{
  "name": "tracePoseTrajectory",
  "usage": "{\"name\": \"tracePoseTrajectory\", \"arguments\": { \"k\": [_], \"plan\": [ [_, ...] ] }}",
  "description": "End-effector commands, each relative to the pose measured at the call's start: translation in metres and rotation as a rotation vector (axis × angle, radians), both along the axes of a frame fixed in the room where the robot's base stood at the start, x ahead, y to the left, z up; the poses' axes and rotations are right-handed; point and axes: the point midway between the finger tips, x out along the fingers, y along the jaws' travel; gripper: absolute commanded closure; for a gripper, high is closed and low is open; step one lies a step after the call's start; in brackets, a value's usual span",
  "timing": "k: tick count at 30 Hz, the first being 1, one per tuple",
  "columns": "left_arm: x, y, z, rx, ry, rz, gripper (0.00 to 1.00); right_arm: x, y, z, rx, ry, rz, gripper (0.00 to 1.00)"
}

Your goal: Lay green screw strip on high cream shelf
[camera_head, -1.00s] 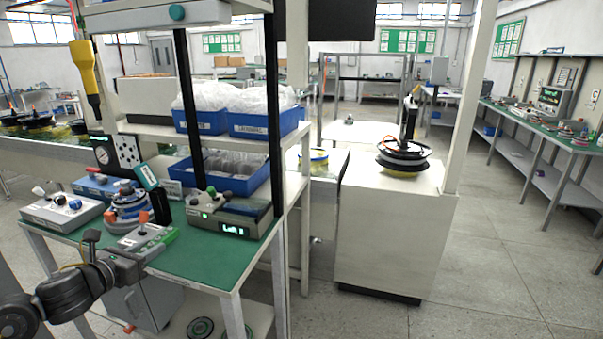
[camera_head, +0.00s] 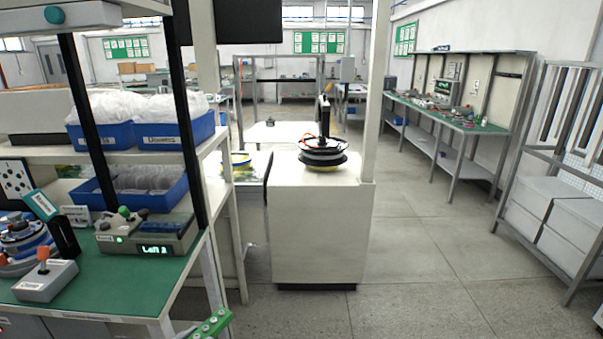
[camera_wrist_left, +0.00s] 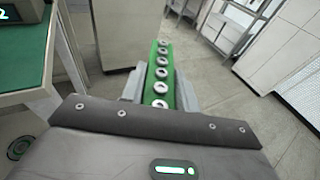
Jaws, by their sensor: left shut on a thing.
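The green screw strip (camera_wrist_left: 163,62) has a row of several pale metal screws along it. My left gripper (camera_wrist_left: 160,88) is shut on the strip, which points away from the gripper in the left wrist view. My right gripper is not in view.
Two blue bins with clear bags (camera_head: 170,135) take up much of the cream shelf. Dark uprights (camera_head: 187,110) stand at the shelf's front. A cream cabinet (camera_head: 318,235) carries a dark reel. Open floor (camera_head: 430,260) lies to the right.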

Motion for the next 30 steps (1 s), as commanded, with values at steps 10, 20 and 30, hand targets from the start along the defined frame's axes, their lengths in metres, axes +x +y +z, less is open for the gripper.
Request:
{"name": "tracePoseTrajectory", "arguments": {
  "k": [10,20,30],
  "plan": [
    [0.006,-0.001,0.009,-0.001,0.002,0.002,0.94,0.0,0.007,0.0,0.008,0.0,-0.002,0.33],
    [0.001,0.001,0.0,-0.001,0.006,0.005,0.94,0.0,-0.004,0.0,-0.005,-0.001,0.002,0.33],
    [-0.007,0.093,-0.033,0.006,0.007,0.139,0.94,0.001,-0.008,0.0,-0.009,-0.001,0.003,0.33]
  ]
}}
